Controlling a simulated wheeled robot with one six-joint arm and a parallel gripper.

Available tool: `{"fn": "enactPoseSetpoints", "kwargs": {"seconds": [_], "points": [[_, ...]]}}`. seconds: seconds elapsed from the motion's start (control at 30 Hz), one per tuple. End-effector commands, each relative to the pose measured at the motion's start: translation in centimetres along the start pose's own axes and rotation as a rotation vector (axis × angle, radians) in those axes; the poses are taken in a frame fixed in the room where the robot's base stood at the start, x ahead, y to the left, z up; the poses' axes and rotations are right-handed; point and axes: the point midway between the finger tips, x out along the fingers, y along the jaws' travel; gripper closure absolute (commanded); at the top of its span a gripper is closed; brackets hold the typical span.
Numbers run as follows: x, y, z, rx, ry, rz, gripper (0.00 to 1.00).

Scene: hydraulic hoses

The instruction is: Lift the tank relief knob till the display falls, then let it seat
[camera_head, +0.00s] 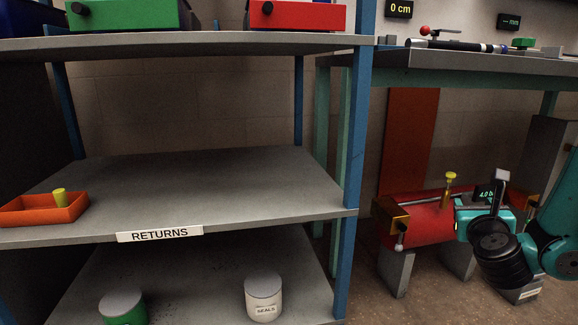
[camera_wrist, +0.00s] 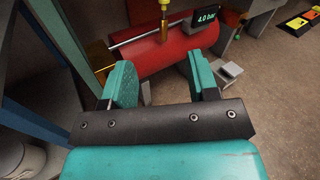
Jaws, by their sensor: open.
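The tank (camera_head: 418,216) is a red horizontal cylinder on grey feet under the bench. Its relief knob (camera_head: 450,176) is yellow, on a brass stem standing upright from the tank's top. The display (camera_head: 486,193) is partly hidden behind my arm; in the wrist view the display (camera_wrist: 206,16) reads 4.0 bar. My gripper (camera_wrist: 160,72) is open and empty, its teal fingers apart. The knob lies beyond the fingertips, apart from them.
A blue shelf post (camera_head: 352,180) stands left of the tank. The bench top (camera_head: 470,62) overhangs it. A RETURNS shelf (camera_head: 230,190) holds an orange tray (camera_head: 75,209). A thin bar (camera_wrist: 133,37) runs along the tank. Floor at the right of the wrist view is partly clear.

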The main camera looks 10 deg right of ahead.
Motion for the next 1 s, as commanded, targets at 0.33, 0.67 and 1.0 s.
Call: {"fn": "enactPoseSetpoints", "kwargs": {"seconds": [0.33, 0.67, 1.0], "points": [[-3.0, 9.7, 6.7, -0.425, -0.087, 0.430, 0.46], [-18.2, 21.1, 15.1, -1.386, -0.622, 1.182, 0.46], [-33.6, 17.0, 18.3, 2.098, 1.561, -1.700, 0.46]]}}
